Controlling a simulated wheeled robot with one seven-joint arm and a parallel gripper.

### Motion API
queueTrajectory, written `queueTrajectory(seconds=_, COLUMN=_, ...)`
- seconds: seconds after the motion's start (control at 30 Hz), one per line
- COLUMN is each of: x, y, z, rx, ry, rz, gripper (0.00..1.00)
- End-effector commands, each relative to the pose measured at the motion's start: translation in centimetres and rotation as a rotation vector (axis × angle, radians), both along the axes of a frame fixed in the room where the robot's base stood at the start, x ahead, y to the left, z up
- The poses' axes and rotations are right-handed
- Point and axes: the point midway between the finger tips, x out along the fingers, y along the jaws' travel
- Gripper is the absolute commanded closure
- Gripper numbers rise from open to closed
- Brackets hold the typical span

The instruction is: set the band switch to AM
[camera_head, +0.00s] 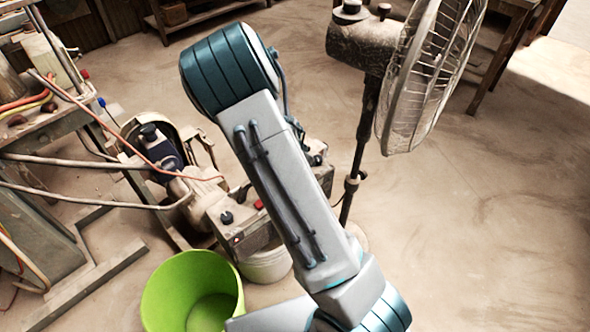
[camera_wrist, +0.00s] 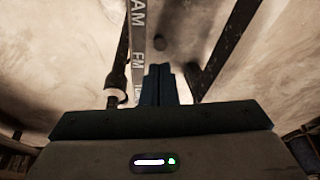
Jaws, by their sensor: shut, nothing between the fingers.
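The switch's setting cannot be made out. In the head view my arm shows, but the gripper and the lettered strip do not.
In the head view a standing fan (camera_head: 420,75) is right of my arm. A green tub (camera_head: 190,290), a white bucket (camera_head: 266,264) and a machine (camera_head: 240,220) are at lower left. A cluttered bench (camera_head: 45,130) is far left. Floor at right is clear.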

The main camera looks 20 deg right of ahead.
Motion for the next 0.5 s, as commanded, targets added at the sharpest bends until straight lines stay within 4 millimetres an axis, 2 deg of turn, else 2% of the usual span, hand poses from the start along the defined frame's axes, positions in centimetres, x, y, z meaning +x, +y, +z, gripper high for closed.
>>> queueTrajectory(seconds=0.3, x=0.0, y=0.4, z=1.6, rx=0.001, ry=0.000, rz=0.008, gripper=1.00)
queueTrajectory(seconds=0.5, x=0.0, y=0.4, z=1.6, rx=0.001, ry=0.000, rz=0.009, gripper=1.00)
